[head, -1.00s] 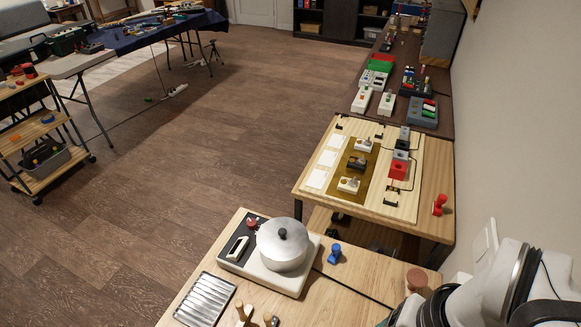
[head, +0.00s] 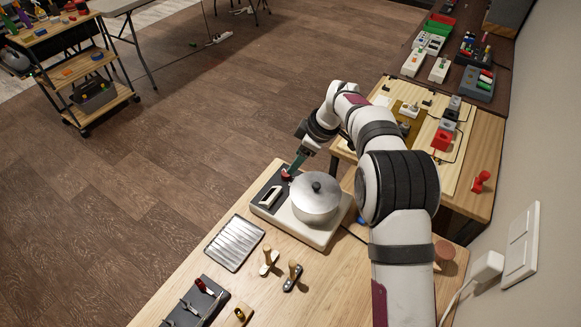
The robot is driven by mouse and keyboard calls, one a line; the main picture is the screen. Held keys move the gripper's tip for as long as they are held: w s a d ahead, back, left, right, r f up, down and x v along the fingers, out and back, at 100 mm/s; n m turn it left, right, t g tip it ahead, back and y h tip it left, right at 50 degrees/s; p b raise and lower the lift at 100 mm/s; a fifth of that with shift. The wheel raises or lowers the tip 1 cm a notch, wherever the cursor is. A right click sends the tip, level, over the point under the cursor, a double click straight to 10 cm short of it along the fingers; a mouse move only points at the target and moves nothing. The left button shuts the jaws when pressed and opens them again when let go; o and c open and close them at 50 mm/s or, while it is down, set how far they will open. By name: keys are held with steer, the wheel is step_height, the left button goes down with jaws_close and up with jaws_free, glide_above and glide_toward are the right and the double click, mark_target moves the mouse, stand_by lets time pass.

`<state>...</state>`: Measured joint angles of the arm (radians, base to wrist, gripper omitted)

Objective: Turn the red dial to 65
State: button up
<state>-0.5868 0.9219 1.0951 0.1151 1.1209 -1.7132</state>
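The red dial (head: 287,174) sits at the far left corner of the dark panel on the cooker (head: 325,234), beside a silver pot (head: 316,199) with a dark knob. My gripper (head: 293,170) is at the dial, pointing down and left at it. Its fingertips are at or just above the dial and partly cover it. The view is too small to tell whether the fingers are closed on it. The dial's numbers and setting cannot be read. A pale display or slot (head: 270,196) lies on the panel near the dial.
A ribbed metal tray (head: 235,243) lies in front of the cooker. Small wooden-handled tools (head: 269,261) stand nearby, with a dark tool block (head: 197,303) at the front left. A second table (head: 484,157) with a board of parts is behind my arm. A wall is at right.

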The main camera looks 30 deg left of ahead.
mark_target(286, 175)
steer(key=x, duration=0.7)
steer(key=shift+c, duration=0.3)
jaws_close()
